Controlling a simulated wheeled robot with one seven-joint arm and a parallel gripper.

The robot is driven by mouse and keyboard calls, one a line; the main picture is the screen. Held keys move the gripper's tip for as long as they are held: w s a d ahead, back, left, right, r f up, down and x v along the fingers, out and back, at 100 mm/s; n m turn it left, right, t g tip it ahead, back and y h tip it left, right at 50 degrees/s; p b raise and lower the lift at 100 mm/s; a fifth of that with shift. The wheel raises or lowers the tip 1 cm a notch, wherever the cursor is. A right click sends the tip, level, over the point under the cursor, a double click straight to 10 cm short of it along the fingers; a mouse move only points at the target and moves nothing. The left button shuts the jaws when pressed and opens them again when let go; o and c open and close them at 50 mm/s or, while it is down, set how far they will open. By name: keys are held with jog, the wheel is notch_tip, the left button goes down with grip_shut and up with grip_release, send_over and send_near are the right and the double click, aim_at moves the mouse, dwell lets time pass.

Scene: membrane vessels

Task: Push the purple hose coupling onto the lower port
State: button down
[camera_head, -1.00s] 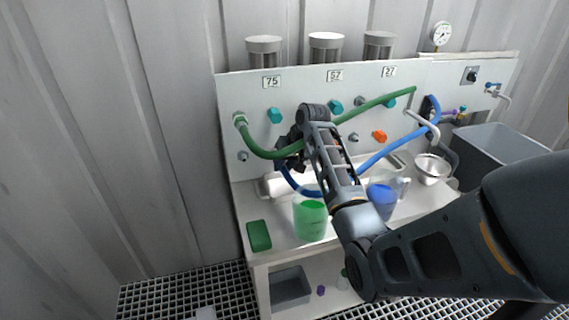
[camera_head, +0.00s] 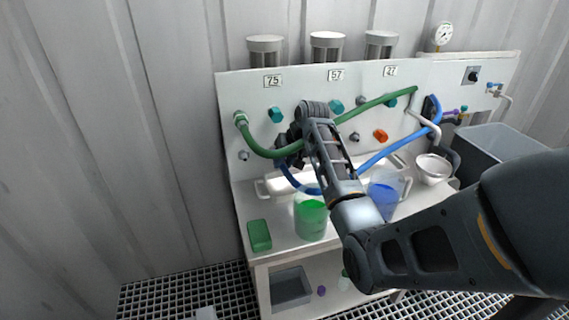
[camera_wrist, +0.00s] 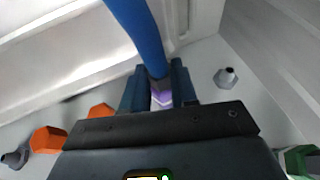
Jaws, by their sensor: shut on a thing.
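My gripper (camera_wrist: 160,95) is shut on the purple hose coupling (camera_wrist: 162,101) at the end of the blue hose (camera_wrist: 140,30). The coupling lies between the two dark fingers, its far end hidden by the gripper body. In the head view my gripper (camera_head: 290,153) is near the lower left of the white panel (camera_head: 228,110), partly behind my arm. A small grey lower port (camera_head: 243,155) is at the panel's left. A grey port also shows in the wrist view (camera_wrist: 227,77), right of the fingers and apart from them. I cannot tell whether the coupling touches any port.
A green hose (camera_head: 262,151) arcs across the panel close to my gripper. Orange valves (camera_wrist: 48,140) show in the wrist view. A green beaker (camera_head: 311,218), a blue beaker (camera_head: 383,200) and a green block (camera_head: 259,235) stand on the bench below. A white tray (camera_head: 263,188) lies behind.

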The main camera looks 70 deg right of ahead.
jog(key=shift+w+d, duration=0.35)
jog(key=shift+d, duration=0.05)
jog(key=c, duration=0.8)
grip_release()
jog(key=shift+v, duration=3.95)
